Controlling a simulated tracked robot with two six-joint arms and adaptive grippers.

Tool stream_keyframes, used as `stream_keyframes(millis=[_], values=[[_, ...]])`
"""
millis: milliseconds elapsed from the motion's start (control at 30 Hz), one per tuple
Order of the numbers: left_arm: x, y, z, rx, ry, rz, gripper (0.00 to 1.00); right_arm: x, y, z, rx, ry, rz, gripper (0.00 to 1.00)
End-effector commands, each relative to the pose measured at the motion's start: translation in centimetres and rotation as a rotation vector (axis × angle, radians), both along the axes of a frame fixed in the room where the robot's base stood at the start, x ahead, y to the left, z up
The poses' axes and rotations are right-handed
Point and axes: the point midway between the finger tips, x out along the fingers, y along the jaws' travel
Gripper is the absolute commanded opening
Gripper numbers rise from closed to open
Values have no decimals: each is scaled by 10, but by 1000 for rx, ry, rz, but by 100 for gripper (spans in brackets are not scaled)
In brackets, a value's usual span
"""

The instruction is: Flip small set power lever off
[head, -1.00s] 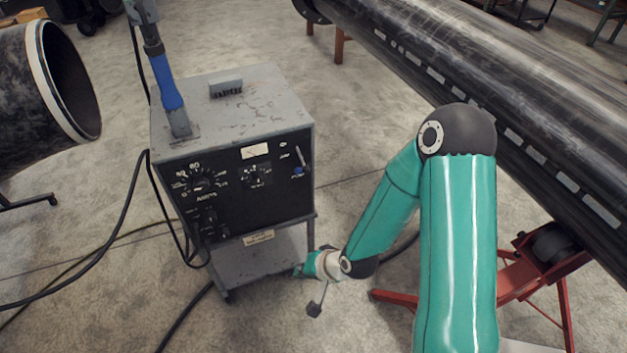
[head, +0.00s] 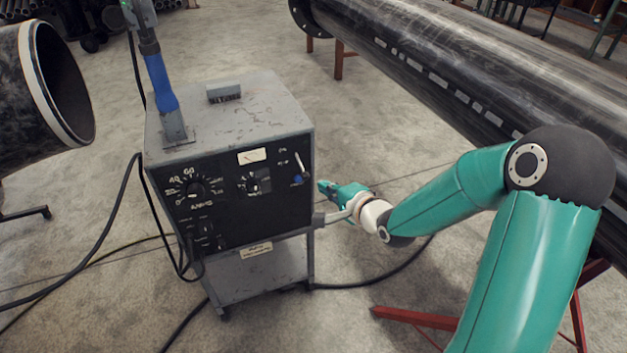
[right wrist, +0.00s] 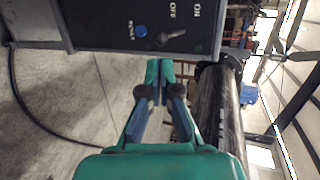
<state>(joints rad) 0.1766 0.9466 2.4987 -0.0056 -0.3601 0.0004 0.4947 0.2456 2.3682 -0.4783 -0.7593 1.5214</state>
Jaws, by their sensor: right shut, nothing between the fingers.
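The small power lever (head: 300,167) is on the right side of the black front panel of the grey power set (head: 232,118). In the right wrist view the metal lever (right wrist: 172,38) sits below the OFF and ON labels, its handle slanting toward the ON side. A blue button (right wrist: 140,31) is beside it. My right gripper (head: 322,186) is just right of the cabinet's front edge, apart from the lever. In the right wrist view its fingertips (right wrist: 160,70) are together and empty, below the panel's lower edge in the picture.
A long black pipe (head: 470,80) on red stands runs along the right. A large open pipe end (head: 60,80) is at the left. Cables (head: 110,230) lie on the floor at the left.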

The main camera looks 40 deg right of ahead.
Motion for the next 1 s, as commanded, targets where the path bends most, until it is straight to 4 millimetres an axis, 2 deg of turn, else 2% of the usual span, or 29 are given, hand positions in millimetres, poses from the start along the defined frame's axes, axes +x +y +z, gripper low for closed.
stream_keyframes(millis=[33,200,400,833,1000], values=[[0,0,1,0,0,0,0,11,1,-4,1,2,4,0],[0,0,4,0,0,0,0,39,0,-14,0,2,3,0],[0,0,6,0,0,0,0,58,-1,-22,0,2,1,0],[0,0,6,0,0,0,0,62,-3,-24,0,1,0,0],[0,0,-9,0,0,0,0,67,6,-31,-4,-19,15,0]])
